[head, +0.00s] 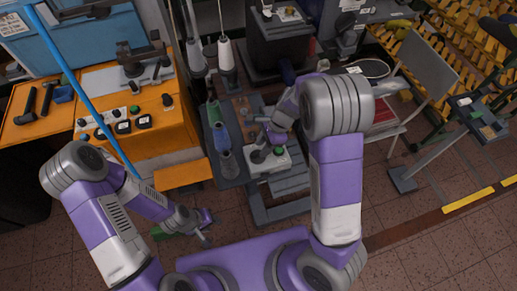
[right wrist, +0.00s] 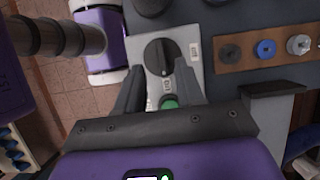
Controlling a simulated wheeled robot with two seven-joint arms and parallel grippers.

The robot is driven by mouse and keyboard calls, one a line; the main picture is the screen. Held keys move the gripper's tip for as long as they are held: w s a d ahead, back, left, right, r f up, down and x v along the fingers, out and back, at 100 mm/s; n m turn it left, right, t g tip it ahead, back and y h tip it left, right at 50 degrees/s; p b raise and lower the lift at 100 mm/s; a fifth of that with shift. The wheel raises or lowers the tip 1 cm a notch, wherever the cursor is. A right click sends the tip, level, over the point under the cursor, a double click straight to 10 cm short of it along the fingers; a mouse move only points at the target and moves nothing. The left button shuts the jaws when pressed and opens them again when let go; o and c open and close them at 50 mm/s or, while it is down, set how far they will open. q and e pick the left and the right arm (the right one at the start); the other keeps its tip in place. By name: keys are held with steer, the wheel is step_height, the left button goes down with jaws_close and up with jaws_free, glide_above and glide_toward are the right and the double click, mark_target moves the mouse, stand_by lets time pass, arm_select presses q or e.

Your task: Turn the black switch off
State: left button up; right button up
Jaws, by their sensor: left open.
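The black switch (right wrist: 158,57) is a round rotary knob with a raised ridge on a light grey panel (right wrist: 194,69). In the head view the switch (head: 257,157) sits on a small grey box (head: 270,167) on the dark bench. A green button (right wrist: 168,101) is beside it, partly hidden between my fingers. My right gripper (right wrist: 158,82) is open, its two fingers apart over the panel, with the knob just past the fingertips. I cannot tell whether they touch anything. My left gripper (head: 206,226) is low at the left, away from the switch.
A wooden strip (right wrist: 264,50) with washers and a blue ring lies beside the panel. Thread cones (head: 219,137) stand at the bench's left. An orange machine (head: 140,125) is further left, and a grey chair (head: 425,68) is at the right. Tiled floor is free at the lower right.

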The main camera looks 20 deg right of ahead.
steer(key=shift+b+x, duration=0.35)
steer(key=shift+x, duration=1.65)
steer(key=shift+w+d, duration=0.1)
jaws_close()
